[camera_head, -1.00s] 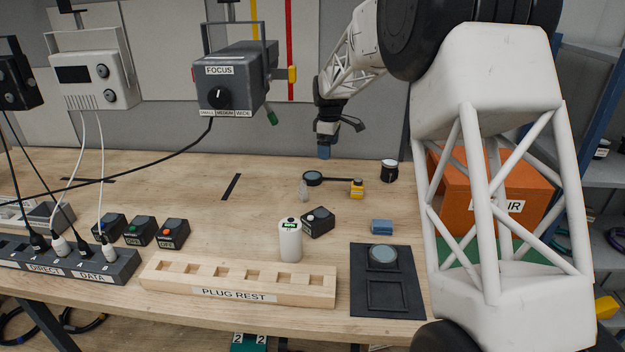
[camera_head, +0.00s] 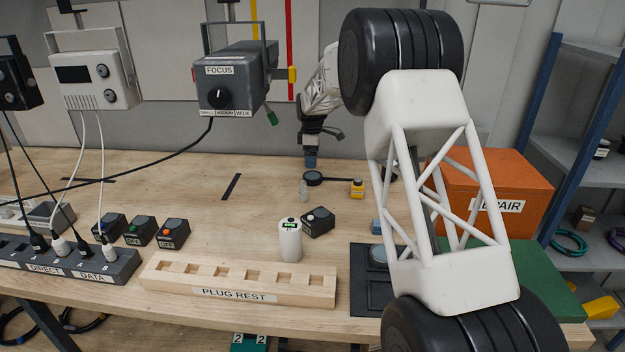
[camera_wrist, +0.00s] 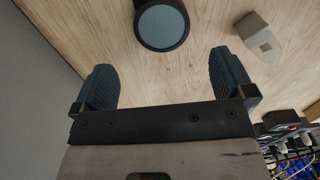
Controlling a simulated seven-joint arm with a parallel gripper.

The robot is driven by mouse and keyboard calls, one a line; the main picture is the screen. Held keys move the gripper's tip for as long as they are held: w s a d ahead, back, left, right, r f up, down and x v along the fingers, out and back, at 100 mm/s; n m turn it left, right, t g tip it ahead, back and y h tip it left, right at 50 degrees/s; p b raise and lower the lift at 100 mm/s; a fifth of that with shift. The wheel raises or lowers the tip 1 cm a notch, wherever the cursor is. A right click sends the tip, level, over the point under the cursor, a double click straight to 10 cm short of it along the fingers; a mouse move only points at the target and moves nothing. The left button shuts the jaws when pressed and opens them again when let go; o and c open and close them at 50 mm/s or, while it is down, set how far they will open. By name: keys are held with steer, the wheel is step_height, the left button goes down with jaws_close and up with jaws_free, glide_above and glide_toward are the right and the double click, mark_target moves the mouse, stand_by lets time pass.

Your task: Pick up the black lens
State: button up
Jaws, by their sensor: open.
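The black lens (camera_head: 313,178) lies on the wooden bench, a round black rim around a grey-blue face, with a thin dark bar running right from it in the head view. In the wrist view the lens (camera_wrist: 161,25) is at the top, cut by the frame edge, ahead of the fingertips and roughly centred between them. My gripper (camera_head: 311,163) is just above and behind the lens in the head view. In the wrist view my gripper (camera_wrist: 164,78) has its two dark blue fingers wide apart, with only bench between them, not touching the lens.
A black button box (camera_head: 318,222) and white cylinder (camera_head: 290,240) are nearer. My arm hides part of the black tray (camera_head: 366,295) and orange REPAIR box (camera_head: 515,190).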

mark_target(312, 175)
steer(key=shift+f, duration=1.3)
steer(key=shift+s+f, duration=0.15)
steer(key=shift+f, duration=2.45)
steer(key=c, duration=1)
steer(key=shift+r, duration=0.15)
steer(key=shift+c, duration=0.2)
step_height(312, 175, up, 10)
